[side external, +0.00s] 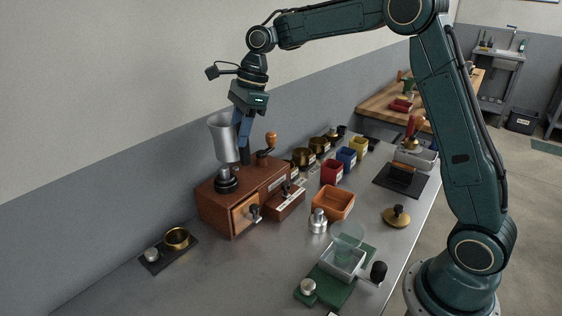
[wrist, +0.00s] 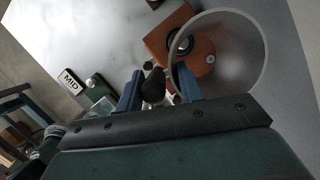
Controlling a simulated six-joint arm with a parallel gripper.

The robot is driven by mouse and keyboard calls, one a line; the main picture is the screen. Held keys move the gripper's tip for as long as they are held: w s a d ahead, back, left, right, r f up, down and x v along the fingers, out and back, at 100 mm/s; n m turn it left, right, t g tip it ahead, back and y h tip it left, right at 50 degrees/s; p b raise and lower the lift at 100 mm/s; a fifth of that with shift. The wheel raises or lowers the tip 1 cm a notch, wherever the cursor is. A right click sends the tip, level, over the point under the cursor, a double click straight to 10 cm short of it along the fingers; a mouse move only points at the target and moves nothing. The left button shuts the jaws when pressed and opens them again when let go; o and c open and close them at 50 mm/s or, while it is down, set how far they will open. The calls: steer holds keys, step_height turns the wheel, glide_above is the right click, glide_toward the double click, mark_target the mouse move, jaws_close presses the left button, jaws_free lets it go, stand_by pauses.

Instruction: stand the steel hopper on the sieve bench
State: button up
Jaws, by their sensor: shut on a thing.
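The steel hopper (side external: 222,138) is a silver, upright, flared cup directly above the black collar of the wooden grinder box (side external: 217,198). I cannot tell whether its lower end touches the collar. My gripper (side external: 243,142) points down at the hopper's right side, shut on it, with a dark grip-like piece between the fingers. In the wrist view the hopper's round rim (wrist: 265,52) lies beside the right finger of my gripper (wrist: 157,92). A green board (side external: 352,288) with a grey sieve tray (side external: 343,262) stands at the front; I cannot tell whether it is the sieve bench.
A dark tray with a brass cup (side external: 177,237) is at left. Small coloured bins line the back. The front-left counter is clear.

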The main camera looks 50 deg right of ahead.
steer(key=s+d+f+n+g, duration=0.1)
steer(key=s+d+n, duration=0.1)
steer(key=d+n, duration=0.2)
steer(key=s+d+f+n+g, duration=0.1)
steer(key=s+d+n, duration=0.2)
steer(key=d, duration=0.6)
steer(key=shift+s+d+f+n+g, duration=0.3)
steer(key=shift+s+f+n, duration=0.05)
steer(key=shift+n, duration=1.15)
steer(key=s+d+f, duration=0.1)
steer(key=s+d, duration=0.1)
steer(key=s+d+f, duration=0.2)
steer(key=d, duration=0.1)
steer(key=s+d+f, duration=0.1)
steer(key=s+d, duration=0.1)
steer(key=shift+s+d+f, duration=0.25)
steer(key=shift+d, duration=0.15)
steer(key=shift+n+g, duration=0.4)
steer(key=shift+n, duration=0.5)
steer(key=s+d+f, duration=0.1)
steer(key=s+d, duration=0.1)
steer(key=s, duration=0.1)
steer(key=s+d+f, duration=0.1)
steer(key=s+d, duration=0.1)
steer(key=s, duration=0.1)
steer(key=s+d+f, duration=0.2)
steer(key=s, duration=0.1)
steer(key=shift+s+f, duration=0.1)
steer(key=shift+a, duration=0.1)
